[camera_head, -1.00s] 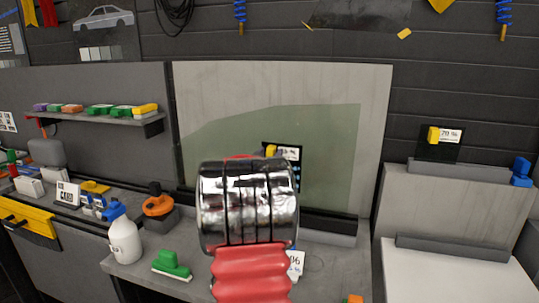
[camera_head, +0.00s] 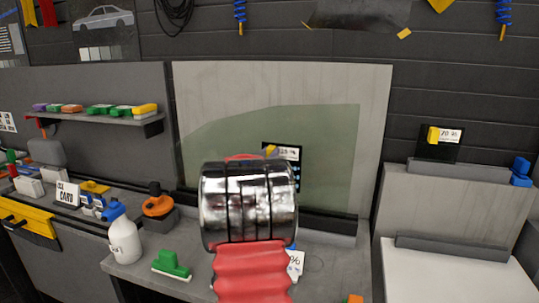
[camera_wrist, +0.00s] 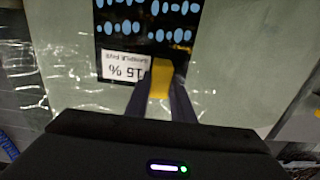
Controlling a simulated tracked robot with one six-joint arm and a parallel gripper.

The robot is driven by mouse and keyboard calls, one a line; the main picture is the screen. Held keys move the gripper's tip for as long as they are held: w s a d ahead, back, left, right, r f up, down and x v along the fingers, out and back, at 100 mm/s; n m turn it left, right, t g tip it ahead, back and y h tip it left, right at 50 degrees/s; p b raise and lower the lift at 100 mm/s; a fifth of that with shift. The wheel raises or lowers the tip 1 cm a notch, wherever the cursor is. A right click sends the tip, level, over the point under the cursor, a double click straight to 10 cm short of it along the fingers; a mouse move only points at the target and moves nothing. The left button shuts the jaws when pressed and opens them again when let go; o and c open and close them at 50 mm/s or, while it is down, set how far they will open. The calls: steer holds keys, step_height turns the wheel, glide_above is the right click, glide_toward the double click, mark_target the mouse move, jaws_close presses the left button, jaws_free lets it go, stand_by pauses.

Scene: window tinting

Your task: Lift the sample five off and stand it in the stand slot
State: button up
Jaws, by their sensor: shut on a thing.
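Sample five is a dark card with rows of pale blue dots, a white "15 %" label and a yellow tab. It shows in the wrist view (camera_wrist: 145,28) with the label upside down, and in the head view (camera_head: 297,170) in front of the tinted glass, partly hidden by my arm. My gripper (camera_wrist: 161,75) is shut on the yellow tab (camera_wrist: 161,80), one dark finger each side. Whether the card touches the glass I cannot tell. At the right, a grey slotted bar (camera_head: 452,248) on the lower white-topped step is empty.
Another dark sample (camera_head: 440,150), labelled 70 %, stands on the upper grey bar (camera_head: 458,170), with a blue clip (camera_head: 521,172) to its right. A white spray bottle (camera_head: 124,240), green squeegee (camera_head: 171,265) and orange tool (camera_head: 158,203) stand left of my arm.

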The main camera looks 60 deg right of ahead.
steer(key=o, duration=0.4)
jaws_close()
steer(key=shift+a, duration=0.1)
